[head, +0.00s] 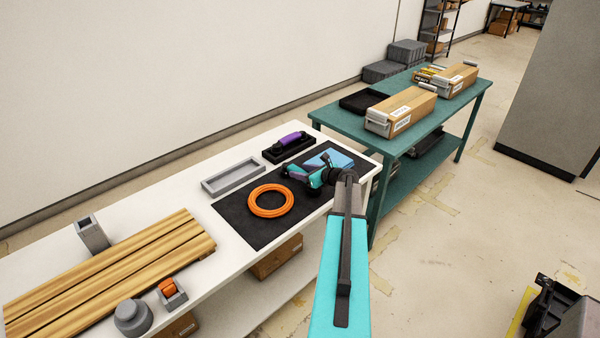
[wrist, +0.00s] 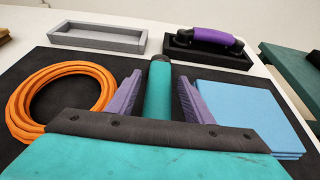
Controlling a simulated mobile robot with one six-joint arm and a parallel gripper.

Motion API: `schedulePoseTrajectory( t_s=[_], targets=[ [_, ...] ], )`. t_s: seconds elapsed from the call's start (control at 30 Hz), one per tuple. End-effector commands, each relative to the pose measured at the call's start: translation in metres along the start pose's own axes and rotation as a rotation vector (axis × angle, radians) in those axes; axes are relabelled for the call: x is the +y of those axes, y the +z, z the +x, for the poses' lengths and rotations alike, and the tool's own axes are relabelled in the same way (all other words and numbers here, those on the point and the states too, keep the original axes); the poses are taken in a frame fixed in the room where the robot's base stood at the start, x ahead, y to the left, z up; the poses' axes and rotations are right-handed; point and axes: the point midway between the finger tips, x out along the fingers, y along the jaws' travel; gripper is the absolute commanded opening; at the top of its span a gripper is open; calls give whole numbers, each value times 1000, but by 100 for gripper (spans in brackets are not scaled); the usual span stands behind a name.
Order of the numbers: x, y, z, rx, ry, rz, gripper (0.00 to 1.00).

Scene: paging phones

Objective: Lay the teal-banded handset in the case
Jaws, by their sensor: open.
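The teal-banded handset (wrist: 158,92) is a teal cylinder with a dark end in the wrist view. It lies over the black mat, between the two purple fingers of my gripper (wrist: 159,96). The fingers are open, with a gap visible on both sides of it. Its near end is hidden behind my gripper's body. In the head view my gripper (head: 310,174) is low over the mat's right part and mostly hides the handset. An empty grey open case (head: 238,188) stands behind the mat; it also shows in the wrist view (wrist: 95,44).
A purple-gripped handset (head: 291,141) sits in a black tray (head: 273,157) right of the grey case. An orange coil (head: 251,205) and blue cloths (wrist: 240,112) flank my gripper on the black mat (head: 237,227). Wooden planks (head: 110,275) lie on the table's left.

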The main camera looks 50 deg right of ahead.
Motion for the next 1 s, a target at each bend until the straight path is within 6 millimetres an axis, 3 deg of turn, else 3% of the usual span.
schedulePoseTrajectory(
  t_s=[0.63,1.0],
  targets=[
    [0,-2,-87,0,-3,-1,47],
    [0,-1,-106,1,-1,0,47]
  ],
)
